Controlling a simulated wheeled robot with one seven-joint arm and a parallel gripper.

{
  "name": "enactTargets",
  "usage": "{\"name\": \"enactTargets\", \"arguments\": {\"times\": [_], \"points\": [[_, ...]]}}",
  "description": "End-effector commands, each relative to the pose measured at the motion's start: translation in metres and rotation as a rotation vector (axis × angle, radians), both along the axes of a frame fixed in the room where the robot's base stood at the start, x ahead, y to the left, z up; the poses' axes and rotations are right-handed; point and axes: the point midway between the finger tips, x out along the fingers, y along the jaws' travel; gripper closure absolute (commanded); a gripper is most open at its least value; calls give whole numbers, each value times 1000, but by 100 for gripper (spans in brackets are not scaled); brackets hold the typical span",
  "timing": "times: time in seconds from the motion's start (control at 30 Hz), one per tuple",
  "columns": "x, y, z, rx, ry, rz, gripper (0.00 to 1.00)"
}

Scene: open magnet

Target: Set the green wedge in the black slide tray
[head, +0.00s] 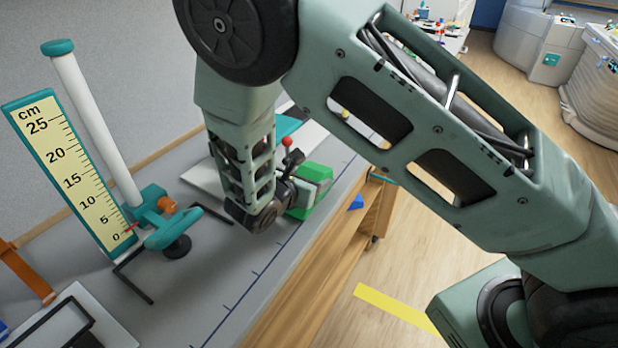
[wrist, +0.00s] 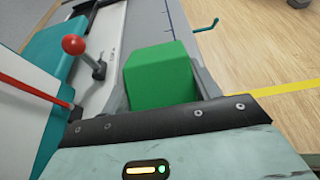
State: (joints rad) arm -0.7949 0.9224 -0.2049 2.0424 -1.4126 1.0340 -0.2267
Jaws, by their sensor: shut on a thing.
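The green wedge (head: 318,172) shows as a green block just right of my gripper (head: 292,198) in the head view, over the far part of the bench. In the wrist view the green wedge (wrist: 160,76) stands directly beyond the gripper's dark edge. I cannot tell whether the wedge touches the bench. A black frame (head: 58,326) on a white plate is cut off at the lower left; I cannot tell whether it is the black slide tray.
A teal stand with a white post (head: 95,125) and a cm scale (head: 65,165) stands at left. A red-ball lever (wrist: 75,45) is close to the wedge. A blue piece (head: 356,203) is at the bench's right edge. The grey bench front is clear.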

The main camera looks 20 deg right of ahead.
Motion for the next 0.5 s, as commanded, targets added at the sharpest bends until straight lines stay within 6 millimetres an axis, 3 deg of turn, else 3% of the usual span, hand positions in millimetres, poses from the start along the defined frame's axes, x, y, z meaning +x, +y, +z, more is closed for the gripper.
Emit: {"name": "enactTargets", "arguments": {"times": [0.4, 0.43, 0.5], "points": [[0, 0, -7, 1, -1, 0, 64], [0, 0, -6, 1, -1, -1, 33], [0, 0, -5, 1, -1, -1, 17]]}}
